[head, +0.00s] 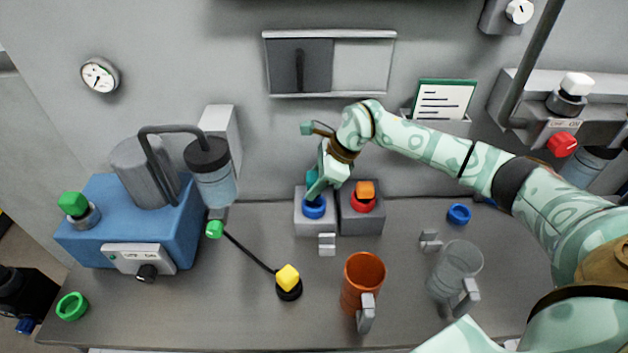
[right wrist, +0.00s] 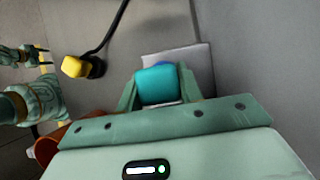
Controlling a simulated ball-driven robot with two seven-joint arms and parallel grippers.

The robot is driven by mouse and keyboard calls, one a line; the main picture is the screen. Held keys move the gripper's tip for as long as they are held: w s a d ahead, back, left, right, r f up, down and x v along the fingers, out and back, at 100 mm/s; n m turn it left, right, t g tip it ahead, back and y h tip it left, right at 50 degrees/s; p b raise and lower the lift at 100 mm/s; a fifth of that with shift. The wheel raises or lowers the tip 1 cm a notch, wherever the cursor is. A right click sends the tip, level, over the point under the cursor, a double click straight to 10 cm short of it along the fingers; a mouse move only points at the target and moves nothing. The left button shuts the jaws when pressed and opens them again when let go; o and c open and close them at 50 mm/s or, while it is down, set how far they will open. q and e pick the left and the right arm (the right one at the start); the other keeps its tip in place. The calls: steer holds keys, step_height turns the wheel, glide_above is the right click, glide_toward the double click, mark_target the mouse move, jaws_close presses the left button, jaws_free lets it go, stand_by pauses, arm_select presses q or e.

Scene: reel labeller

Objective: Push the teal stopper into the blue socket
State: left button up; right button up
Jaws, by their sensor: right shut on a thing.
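The teal stopper (right wrist: 157,86) sits between the fingers of my right gripper (right wrist: 160,92) in the right wrist view. In the head view my right gripper (head: 316,186) points down over the blue socket (head: 314,209), a ring on a light grey block. It is shut on the stopper, whose teal edge (head: 311,180) shows just above the socket.
A red socket (head: 362,205) with an orange stopper (head: 366,189) stands close on the right. An orange mug (head: 362,282), a clear mug (head: 455,268) and a yellow-topped black piece (head: 288,280) stand in front. A blue machine (head: 125,222) is on the left.

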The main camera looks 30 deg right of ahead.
steer(key=shift+f+b, duration=1.05)
steer(key=shift+f, duration=0.8)
steer(key=shift+r, duration=0.1)
steer(key=shift+w+r, duration=0.1)
steer(key=shift+r, duration=0.1)
steer(key=shift+f, duration=0.1)
steer(key=shift+f, duration=0.3)
steer(key=shift+r, duration=0.15)
steer(key=shift+a+r+p, duration=0.1)
steer(key=shift+r+p, duration=0.1)
steer(key=shift+p, duration=0.15)
steer(key=shift+f, duration=0.1)
